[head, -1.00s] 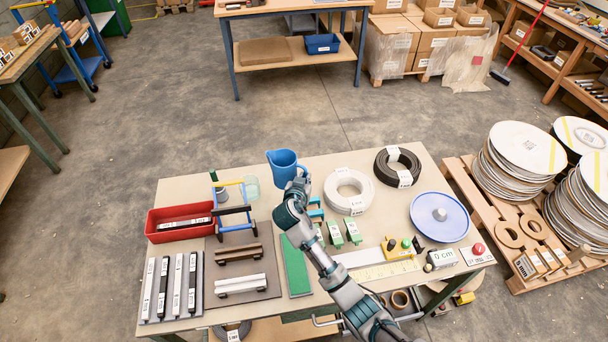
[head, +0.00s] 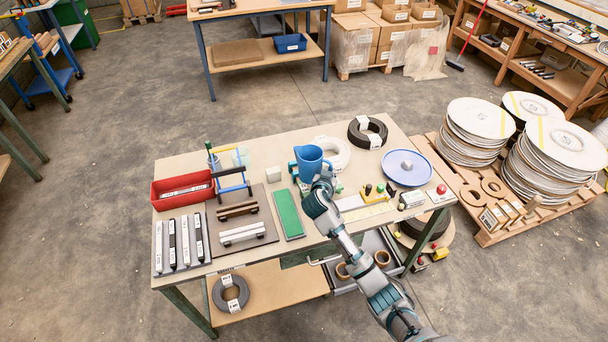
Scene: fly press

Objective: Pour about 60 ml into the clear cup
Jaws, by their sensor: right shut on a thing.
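The blue jug (head: 309,164) is held above the back half of the table and looks upright. My right gripper (head: 322,182) is at the jug's near right side, shut on it, and partly covers it. The jug's contents cannot be seen. The clear cup (head: 241,157), pale green and see-through, stands at the back of the table (head: 190,163), left of the jug and apart from it. The level inside the cup cannot be made out. My left gripper is out of view.
A blue-and-yellow frame (head: 233,182) and a red bin (head: 181,188) stand near the cup. A small pale block (head: 273,174) sits between cup and jug. A white coil (head: 332,152), a black coil (head: 367,131) and a blue disc (head: 407,167) lie to the right.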

